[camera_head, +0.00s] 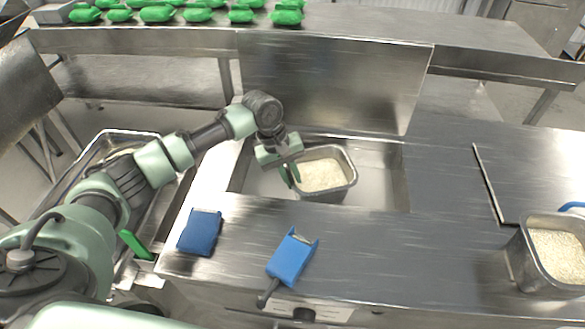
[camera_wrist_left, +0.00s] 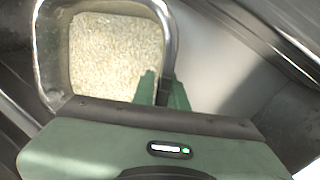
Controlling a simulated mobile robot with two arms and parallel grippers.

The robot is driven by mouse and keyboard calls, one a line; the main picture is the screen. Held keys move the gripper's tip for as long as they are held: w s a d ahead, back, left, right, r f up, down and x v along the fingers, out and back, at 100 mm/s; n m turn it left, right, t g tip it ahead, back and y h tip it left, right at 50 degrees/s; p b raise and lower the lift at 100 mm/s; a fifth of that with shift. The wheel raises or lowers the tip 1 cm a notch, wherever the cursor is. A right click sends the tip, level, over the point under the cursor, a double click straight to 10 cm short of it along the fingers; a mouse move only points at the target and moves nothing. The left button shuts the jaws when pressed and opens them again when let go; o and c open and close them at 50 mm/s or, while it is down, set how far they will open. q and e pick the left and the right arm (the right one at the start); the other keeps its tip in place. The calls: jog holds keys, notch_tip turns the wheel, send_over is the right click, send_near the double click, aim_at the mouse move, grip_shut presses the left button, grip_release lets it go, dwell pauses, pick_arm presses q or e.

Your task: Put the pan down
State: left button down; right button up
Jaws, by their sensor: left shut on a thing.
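A metal pan (camera_head: 324,192) filled with rice is in the sunken steel basin of the counter in the head view. My left gripper (camera_head: 290,174) is shut on the pan's left rim. In the left wrist view, the pan (camera_wrist_left: 52,60) shows at the upper left, with the left gripper (camera_wrist_left: 163,85) pinching its rim. The pan looks roughly level. I cannot tell whether its bottom touches the basin floor. My right gripper is not in view.
The basin (camera_head: 385,185) has bare floor to the right of the pan. A blue block-like item (camera_head: 200,232) and a blue tool (camera_head: 291,259) lie on the front counter. Another rice pan (camera_head: 530,262) stands at right. Several green packets (camera_head: 157,14) lie on the back table.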

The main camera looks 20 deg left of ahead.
pick_arm(q)
jog(key=c, duration=1.8)
grip_release()
jog(key=shift+f, duration=0.2)
jog(key=o, duration=0.4)
jog(key=shift+s, duration=0.1)
jog(key=shift+c, duration=0.2)
jog(key=shift+r, duration=0.2)
jog(key=v, duration=1.1)
jog(key=shift+r, duration=0.4)
jog(key=shift+a, duration=0.15)
